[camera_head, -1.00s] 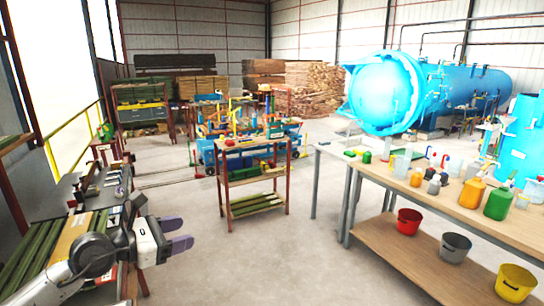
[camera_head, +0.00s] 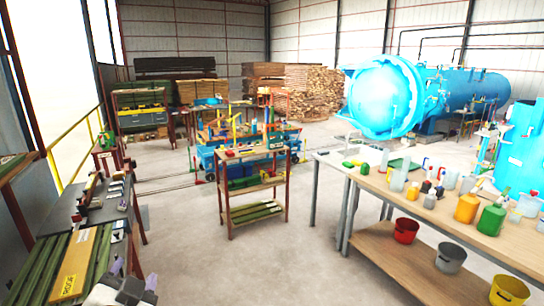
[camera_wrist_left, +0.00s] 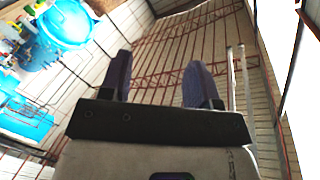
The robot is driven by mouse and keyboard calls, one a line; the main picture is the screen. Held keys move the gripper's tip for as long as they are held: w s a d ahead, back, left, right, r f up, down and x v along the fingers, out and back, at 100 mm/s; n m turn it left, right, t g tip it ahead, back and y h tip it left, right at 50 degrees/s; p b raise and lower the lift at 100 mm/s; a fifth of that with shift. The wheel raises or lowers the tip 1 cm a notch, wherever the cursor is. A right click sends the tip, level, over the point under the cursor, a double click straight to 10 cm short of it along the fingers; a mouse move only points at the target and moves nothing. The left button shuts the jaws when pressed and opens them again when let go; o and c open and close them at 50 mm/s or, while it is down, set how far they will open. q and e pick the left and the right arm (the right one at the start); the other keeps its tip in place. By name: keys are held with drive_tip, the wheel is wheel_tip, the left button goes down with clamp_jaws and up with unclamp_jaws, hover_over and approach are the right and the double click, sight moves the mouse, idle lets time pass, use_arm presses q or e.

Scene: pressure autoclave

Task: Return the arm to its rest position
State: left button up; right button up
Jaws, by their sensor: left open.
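My left gripper (camera_head: 146,287) is at the lower left of the head view, low in the frame and partly cut off by the bottom edge. In the left wrist view my left gripper (camera_wrist_left: 158,78) shows two dark purple fingers set well apart, with nothing between them. The wrist view looks up at the wall and roof and appears tilted. My right gripper is in neither view.
A bench with green planks and a yellow-brown board (camera_head: 75,262) stands near the left gripper. A shelf cart (camera_head: 252,187) stands mid-floor. A table with bottles (camera_head: 440,205) is at the right, buckets below. A blue autoclave (camera_head: 385,100) stands behind.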

use_arm(q)
drive_tip(key=s+d+f+n+g+h+p, duration=0.1)
drive_tip(key=s+f+g+p, duration=0.3)
drive_tip(key=s+p, duration=0.3)
drive_tip(key=s+d+f+n+g+h+p, duration=0.1)
drive_tip(key=s+f+g+p, duration=0.3)
drive_tip(key=s, duration=1)
drive_tip(key=s+d+f+n+g+h+p, duration=0.1)
drive_tip(key=s+f+g+h+p, duration=0.1)
drive_tip(key=s+f+g+p, duration=0.2)
drive_tip(key=s+f+p, duration=0.3)
drive_tip(key=s+p, duration=0.4)
drive_tip(key=shift+s+f+g, duration=0.15)
drive_tip(key=shift+g, duration=0.25)
